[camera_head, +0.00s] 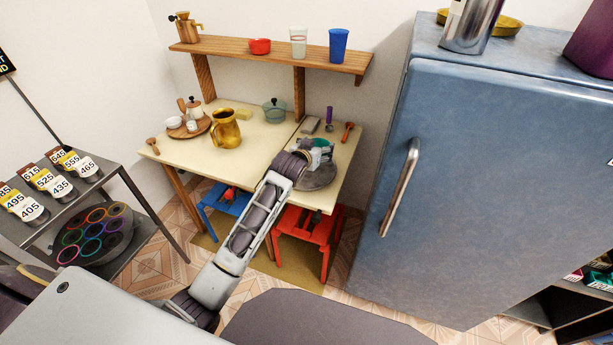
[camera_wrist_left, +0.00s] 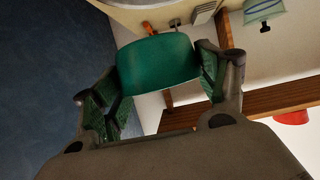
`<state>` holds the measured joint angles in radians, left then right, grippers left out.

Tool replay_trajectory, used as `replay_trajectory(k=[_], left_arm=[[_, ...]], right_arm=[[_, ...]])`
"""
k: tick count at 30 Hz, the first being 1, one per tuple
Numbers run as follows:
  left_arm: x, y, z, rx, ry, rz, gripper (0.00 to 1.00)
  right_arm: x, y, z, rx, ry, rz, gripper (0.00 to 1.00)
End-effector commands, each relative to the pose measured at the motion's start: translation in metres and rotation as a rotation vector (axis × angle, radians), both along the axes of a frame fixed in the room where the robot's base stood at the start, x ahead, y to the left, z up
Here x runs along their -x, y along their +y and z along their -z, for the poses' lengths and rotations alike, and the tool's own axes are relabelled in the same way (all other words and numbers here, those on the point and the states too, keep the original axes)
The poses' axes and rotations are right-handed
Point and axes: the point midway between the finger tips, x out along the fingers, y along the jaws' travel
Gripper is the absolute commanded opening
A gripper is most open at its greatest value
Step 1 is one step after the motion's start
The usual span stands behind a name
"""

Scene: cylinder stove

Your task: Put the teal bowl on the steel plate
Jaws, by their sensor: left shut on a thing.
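My left gripper (camera_head: 318,152) is shut on the teal bowl (camera_wrist_left: 156,62), which sits between its two fingers in the left wrist view. In the head view the bowl (camera_head: 326,145) is small and partly hidden by the gripper. The steel plate (camera_head: 319,181) is a grey disc at the right front of the cream table. The gripper and bowl appear over the plate; the gap between them cannot be told. My right gripper is not in view.
A gold jug (camera_head: 226,128) stands left of my arm. A lidded teal pot (camera_head: 274,111) stands at the table's back. A purple-handled tool (camera_head: 329,118) and a red-headed tool (camera_head: 347,131) lie behind the plate. A blue fridge (camera_head: 480,190) rises close on the right.

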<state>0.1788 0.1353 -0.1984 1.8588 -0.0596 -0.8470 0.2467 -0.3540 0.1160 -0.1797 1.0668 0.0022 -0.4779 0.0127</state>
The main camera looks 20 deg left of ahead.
Motion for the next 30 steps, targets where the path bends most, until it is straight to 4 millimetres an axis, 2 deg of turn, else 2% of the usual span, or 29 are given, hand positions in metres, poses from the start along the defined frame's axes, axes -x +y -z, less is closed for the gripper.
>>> replay_trajectory(k=[1,10,24,30], left_arm=[[-0.004,0.001,0.003,-0.002,-0.002,-0.002,0.46],[-0.016,0.006,0.005,-0.008,0.000,-0.014,0.46],[-0.018,0.007,0.004,-0.008,0.000,-0.016,0.46],[-0.018,0.007,0.018,-0.008,0.001,-0.016,0.46]], right_arm=[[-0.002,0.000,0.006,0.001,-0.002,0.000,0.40],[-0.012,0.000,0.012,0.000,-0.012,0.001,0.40],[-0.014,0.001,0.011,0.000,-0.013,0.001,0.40],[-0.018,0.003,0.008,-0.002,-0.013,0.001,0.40]])
